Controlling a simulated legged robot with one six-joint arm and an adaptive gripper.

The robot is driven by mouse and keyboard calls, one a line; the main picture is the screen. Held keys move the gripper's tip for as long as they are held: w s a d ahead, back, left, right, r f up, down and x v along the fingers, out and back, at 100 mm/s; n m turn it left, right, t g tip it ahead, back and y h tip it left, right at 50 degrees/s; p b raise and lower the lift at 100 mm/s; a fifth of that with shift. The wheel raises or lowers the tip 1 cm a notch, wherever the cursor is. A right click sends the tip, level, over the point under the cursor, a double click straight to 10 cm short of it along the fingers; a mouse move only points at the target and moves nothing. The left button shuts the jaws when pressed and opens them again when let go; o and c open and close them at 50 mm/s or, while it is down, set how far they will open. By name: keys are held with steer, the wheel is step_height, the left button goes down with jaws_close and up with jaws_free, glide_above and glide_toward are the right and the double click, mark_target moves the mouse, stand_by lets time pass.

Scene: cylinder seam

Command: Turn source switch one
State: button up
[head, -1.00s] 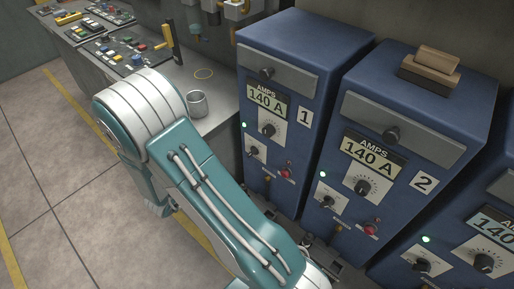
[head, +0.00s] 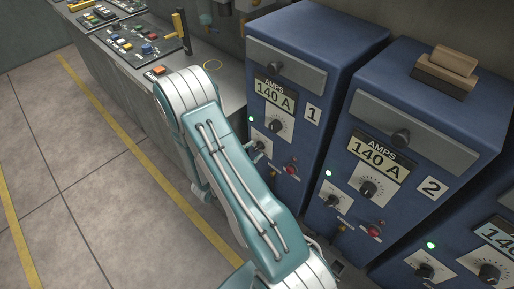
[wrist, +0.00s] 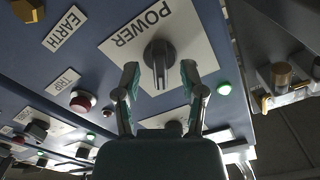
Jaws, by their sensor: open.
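Source one is the blue cabinet (head: 306,56) marked 1, with a 140 A display and a lit green lamp. Its small lower switch (head: 260,146) shows just right of my arm in the head view. In the wrist view a dark switch knob (wrist: 159,62) stands on a white plate marked POWER, its bar pointing down the picture. My gripper (wrist: 160,78) is open, with one fingertip on each side of the knob. Gaps show between the fingertips and the bar. No cabinet number shows in the wrist view.
Beside the POWER plate are a red TRIP button (wrist: 82,100) and a green lamp (wrist: 223,88). Cabinet 2 (head: 420,100) stands to the right with a wooden block (head: 447,70) on top. A control desk (head: 140,42) is at the back left. Open floor lies left.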

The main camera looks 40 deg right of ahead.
steer(key=shift+d, duration=0.75)
jaws_close()
steer(key=n, duration=0.5)
steer(key=shift+w+r+n, duration=0.1)
steer(key=shift+w+n, duration=0.05)
steer(key=shift+n, duration=0.25)
steer(key=n, duration=0.5)
steer(key=shift+w+n, duration=0.1)
steer(key=shift+n, duration=0.3)
